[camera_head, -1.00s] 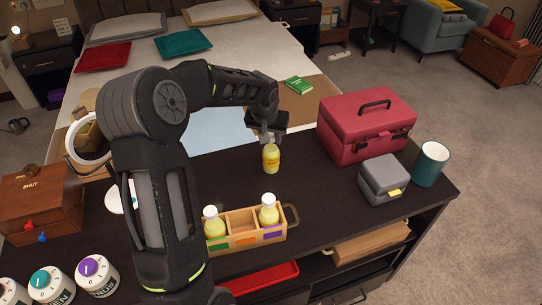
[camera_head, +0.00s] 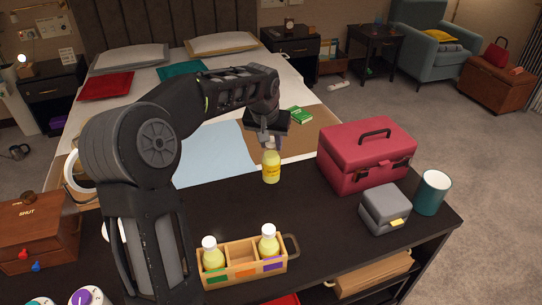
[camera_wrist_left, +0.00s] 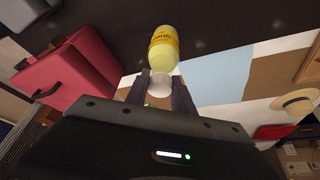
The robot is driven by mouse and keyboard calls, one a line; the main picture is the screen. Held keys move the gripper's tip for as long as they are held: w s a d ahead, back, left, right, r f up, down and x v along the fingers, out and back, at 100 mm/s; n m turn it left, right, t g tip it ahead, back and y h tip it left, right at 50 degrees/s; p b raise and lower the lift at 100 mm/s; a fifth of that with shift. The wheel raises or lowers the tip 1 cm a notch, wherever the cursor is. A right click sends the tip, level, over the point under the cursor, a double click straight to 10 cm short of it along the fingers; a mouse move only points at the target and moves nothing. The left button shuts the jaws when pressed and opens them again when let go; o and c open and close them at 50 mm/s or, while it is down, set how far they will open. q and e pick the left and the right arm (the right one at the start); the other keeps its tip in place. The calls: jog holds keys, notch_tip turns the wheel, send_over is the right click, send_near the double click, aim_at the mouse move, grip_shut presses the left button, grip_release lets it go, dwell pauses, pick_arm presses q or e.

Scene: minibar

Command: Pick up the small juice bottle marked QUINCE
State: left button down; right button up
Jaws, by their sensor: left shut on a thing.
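A small bottle of yellow juice (camera_head: 271,168) with a white cap hangs upright from my left gripper (camera_head: 270,143), which is shut on its cap. The bottle appears a little above the dark counter (camera_head: 330,225). The lettering is too small and blurred to read surely. My right gripper is not in view.
A wooden carrier (camera_head: 243,270) holds two similar bottles (camera_head: 211,255) (camera_head: 268,243) in its outer compartments; its middle one is empty. A red case (camera_head: 350,168), grey box (camera_head: 384,212) and teal cup (camera_head: 431,192) stand at right. A bed (camera_head: 142,85) lies behind.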

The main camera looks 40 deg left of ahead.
pick_arm(q)
jog(key=shift+r, duration=0.45)
dwell(0.3)
